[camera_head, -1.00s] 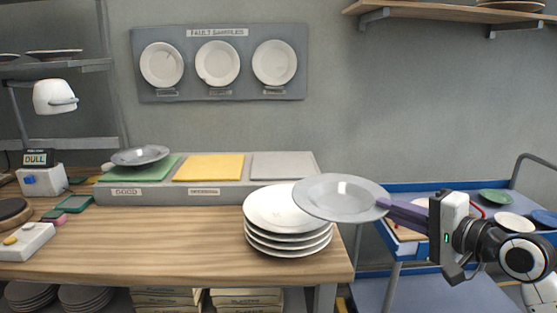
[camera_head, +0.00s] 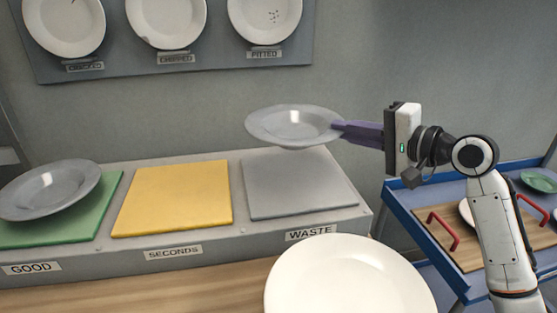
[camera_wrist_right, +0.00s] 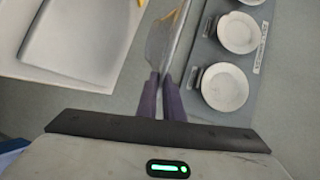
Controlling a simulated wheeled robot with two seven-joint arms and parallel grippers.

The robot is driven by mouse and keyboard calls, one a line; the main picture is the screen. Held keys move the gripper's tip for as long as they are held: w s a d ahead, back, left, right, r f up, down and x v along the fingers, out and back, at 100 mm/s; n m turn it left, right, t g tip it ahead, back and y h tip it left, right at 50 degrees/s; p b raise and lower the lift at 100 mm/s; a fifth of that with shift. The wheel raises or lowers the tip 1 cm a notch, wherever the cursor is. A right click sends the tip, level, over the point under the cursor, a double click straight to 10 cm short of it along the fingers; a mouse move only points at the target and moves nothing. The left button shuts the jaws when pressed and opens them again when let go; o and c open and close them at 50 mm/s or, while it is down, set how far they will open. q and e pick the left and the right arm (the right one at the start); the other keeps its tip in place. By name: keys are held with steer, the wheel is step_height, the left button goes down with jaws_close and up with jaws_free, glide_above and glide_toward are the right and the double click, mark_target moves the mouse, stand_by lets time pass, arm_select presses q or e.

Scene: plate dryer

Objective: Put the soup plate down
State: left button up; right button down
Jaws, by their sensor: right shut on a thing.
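The grey soup plate (camera_head: 290,127) is held roughly level in the air, above the back of the grey WASTE pad (camera_head: 298,185) in the head view. My right gripper (camera_head: 340,130) comes in from the right and is shut on the plate's right rim. In the right wrist view the plate (camera_wrist_right: 165,45) shows nearly edge-on between the purple fingers (camera_wrist_right: 162,95). The yellow SECONDS pad (camera_head: 174,198) is bare. Another grey soup plate (camera_head: 48,188) lies on the green GOOD pad (camera_head: 85,233). My left gripper is not in view.
A large white plate (camera_head: 345,285) is in front of the WASTE pad. A board with sample plates (camera_head: 170,63) hangs on the wall behind. A blue cart (camera_head: 455,270) with a wooden tray (camera_head: 480,240) stands at the right.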

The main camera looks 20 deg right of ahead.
step_height(320, 180, down, 5)
steer(key=shift+f+b, duration=0.2)
steer(key=shift+b, duration=0.2)
step_height(320, 180, down, 4)
steer(key=shift+w+r, duration=0.1)
steer(key=c, duration=2.1)
jaws_free()
steer(key=shift+f, duration=0.25)
steer(key=shift+o, duration=1.3)
steer(key=b+v, duration=0.1)
steer(key=v, duration=1.1)
